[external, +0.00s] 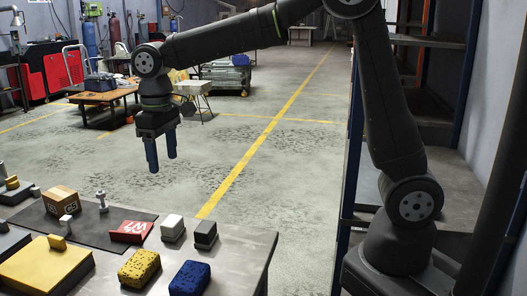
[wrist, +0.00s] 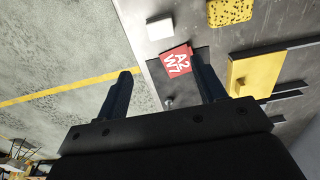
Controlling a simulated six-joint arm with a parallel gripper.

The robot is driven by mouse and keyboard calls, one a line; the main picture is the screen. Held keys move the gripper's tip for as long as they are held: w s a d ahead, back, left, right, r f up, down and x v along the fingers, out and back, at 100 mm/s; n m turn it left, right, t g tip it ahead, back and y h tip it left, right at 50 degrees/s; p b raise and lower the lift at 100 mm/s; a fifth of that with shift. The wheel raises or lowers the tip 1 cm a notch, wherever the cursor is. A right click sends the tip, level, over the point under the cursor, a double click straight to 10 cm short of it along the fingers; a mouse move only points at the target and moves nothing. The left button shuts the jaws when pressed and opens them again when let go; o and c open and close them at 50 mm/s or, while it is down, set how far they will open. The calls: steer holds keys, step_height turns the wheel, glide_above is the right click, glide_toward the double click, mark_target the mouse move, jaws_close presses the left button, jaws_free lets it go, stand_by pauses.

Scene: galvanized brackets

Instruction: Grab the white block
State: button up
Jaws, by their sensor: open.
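The white block (external: 173,228) stands near the far edge of the metal table, between a red box and a dark grey block. In the wrist view the white block (wrist: 160,29) shows near the top, beyond the red box. My gripper (external: 161,161) is open and empty, pointing down, in the air beyond the table's far edge and apart from the block. In the wrist view its two fingers (wrist: 165,75) are spread wide with nothing between them.
A red box (external: 131,231), a dark grey block (external: 205,234), a yellow speckled sponge (external: 139,268) and a blue sponge (external: 190,279) are around the block. A bolt (external: 102,200) stands near a cardboard box (external: 61,200). A yellow slab (external: 45,268) lies at the left.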

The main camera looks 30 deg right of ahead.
steer(key=m, duration=1.8)
glide_toward(172, 221)
steer(key=f, duration=0.5)
steer(key=shift+w+d+f, duration=0.15)
steer(key=shift+w+f, duration=0.05)
steer(key=shift+f, duration=0.15)
steer(key=shift+s+f, duration=0.1)
steer(key=shift+f, duration=2.65)
steer(key=shift+c, duration=0.2)
steer(key=c, duration=1.1)
